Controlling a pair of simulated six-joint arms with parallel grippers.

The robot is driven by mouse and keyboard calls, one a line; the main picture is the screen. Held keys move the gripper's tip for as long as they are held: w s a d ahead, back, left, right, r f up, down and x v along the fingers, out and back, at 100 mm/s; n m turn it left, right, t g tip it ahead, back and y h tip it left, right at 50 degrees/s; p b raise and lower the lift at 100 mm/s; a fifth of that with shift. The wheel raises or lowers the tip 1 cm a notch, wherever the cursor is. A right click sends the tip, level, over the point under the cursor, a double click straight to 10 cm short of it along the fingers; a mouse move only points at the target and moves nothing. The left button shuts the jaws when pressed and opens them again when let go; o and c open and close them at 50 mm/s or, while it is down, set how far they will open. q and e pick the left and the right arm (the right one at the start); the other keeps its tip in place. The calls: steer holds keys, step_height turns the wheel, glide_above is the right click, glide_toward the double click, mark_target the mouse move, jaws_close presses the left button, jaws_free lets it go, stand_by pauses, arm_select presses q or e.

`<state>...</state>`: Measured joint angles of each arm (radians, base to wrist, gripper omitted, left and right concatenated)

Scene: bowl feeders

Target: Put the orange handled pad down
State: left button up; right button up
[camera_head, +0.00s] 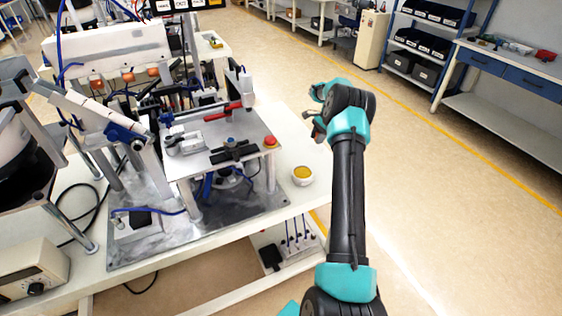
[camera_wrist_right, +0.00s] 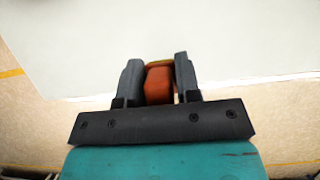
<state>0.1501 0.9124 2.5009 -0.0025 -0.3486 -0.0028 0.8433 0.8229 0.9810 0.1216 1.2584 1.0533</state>
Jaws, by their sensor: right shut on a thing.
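My right gripper (camera_head: 314,124) is over the right part of the white table, seen from behind its own wrist. In the right wrist view, its two dark fingers (camera_wrist_right: 157,85) are closed on the orange handled pad (camera_wrist_right: 158,84), whose orange handle shows between them. A thin yellowish edge shows at the far end of the handle. The rest of the pad is hidden by the fingers. In the head view the pad cannot be made out. My left gripper is in neither view.
A white table (camera_head: 303,140) lies below, with bare surface around the gripper in the wrist view. A small white bowl with yellow contents (camera_head: 303,175) stands near the table's right edge. A machine with a metal plate (camera_head: 225,150) and a red button (camera_head: 270,141) stands to the left.

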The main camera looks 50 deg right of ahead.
glide_toward(277, 162)
steer(key=x, duration=0.2)
steer(key=shift+a+f, duration=0.2)
stand_by(0.3)
steer(key=shift+w, duration=0.1)
steer(key=shift+a, duration=0.2)
steer(key=x, duration=0.2)
steer(key=shift+a+f, duration=0.1)
steer(key=shift+f, duration=0.15)
steer(key=shift+w+f, duration=0.1)
steer(key=shift+f, duration=0.4)
steer(key=shift+f, duration=0.15)
steer(key=o, duration=0.9)
steer(key=shift+c, duration=0.2)
